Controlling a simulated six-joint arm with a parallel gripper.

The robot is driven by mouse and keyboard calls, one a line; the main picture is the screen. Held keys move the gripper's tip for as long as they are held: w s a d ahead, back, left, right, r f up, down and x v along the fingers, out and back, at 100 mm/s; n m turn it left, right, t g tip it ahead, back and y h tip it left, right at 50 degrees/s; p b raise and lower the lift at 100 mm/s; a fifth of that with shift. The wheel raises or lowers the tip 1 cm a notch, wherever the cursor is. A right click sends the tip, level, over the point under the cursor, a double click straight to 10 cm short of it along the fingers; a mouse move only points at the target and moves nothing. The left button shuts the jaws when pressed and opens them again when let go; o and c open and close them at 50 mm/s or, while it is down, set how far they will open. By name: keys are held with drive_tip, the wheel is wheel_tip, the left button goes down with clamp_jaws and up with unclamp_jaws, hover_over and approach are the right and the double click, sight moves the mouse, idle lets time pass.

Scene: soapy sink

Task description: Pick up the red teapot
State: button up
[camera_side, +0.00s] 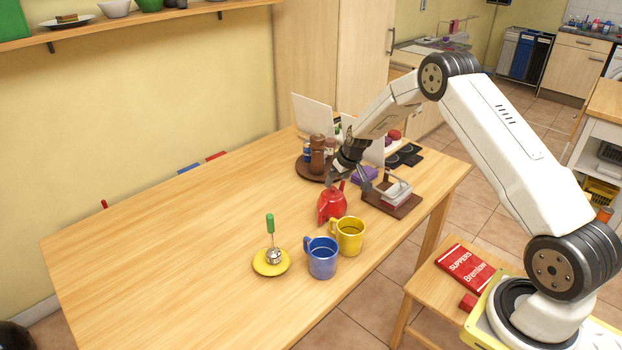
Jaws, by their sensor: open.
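The red teapot (331,205) stands upright on the wooden table, behind the yellow mug. My gripper (335,182) is open and points down, right above the teapot's top. The fingertips are small and dark here, and I cannot tell whether they touch the teapot's lid or knob. The teapot stands on the table surface.
A yellow mug (349,236) and a blue mug (321,258) stand close in front of the teapot. A yellow saucer (259,270) holds a green-handled utensil (270,226). A brown rack (408,207) is at the right. The table's left part is clear.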

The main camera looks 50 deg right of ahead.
sight(333, 186)
drive_tip(key=shift+w+f, duration=0.1)
drive_tip(key=shift+f, duration=0.1)
drive_tip(key=shift+x, duration=2.45)
drive_tip(key=shift+w, duration=0.1)
clamp_jaws()
drive_tip(key=shift+a, duration=0.1)
